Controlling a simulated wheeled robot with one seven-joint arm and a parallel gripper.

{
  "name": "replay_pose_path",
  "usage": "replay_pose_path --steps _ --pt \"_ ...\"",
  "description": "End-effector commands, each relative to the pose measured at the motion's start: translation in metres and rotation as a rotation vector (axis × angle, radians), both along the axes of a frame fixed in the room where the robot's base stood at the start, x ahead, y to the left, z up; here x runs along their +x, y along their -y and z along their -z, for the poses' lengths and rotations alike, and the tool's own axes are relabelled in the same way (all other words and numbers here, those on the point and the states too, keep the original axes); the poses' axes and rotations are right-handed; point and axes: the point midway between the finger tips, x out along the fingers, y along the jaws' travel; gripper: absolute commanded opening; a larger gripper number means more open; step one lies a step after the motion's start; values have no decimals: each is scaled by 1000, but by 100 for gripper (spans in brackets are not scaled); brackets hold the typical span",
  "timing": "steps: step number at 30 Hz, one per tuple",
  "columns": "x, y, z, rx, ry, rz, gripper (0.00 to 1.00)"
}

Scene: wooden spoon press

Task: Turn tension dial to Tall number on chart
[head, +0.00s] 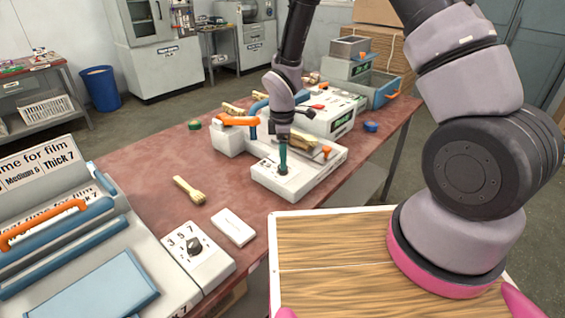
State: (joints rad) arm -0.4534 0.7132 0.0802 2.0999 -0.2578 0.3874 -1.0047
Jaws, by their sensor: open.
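A white press (238,139) with orange handles stands on the table near the middle. Its low front panel (318,170) has small dark markings, too small to read. My gripper (283,167) points down over this panel, its dark teal fingers at a small control there. The fingers hide most of that control, so I cannot tell its setting or whether they touch it. My gripper is open. No chart with the word Tall is readable.
At left, a blue-and-white machine carries a chart (40,165) reading Medium 5 and Thick 7. A separate black dial (194,246) marked 3, 5, 7 is near it. A wooden brush (189,190) and white block (233,228) lie on the red-brown table (140,165).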

Motion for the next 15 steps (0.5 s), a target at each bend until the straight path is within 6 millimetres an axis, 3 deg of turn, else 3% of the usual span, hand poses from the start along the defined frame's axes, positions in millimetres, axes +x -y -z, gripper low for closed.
replay_pose_path --steps 6,15 --pt "0 0 22 0 0 1 69" --pt "1 0 25 1 1 2 69"
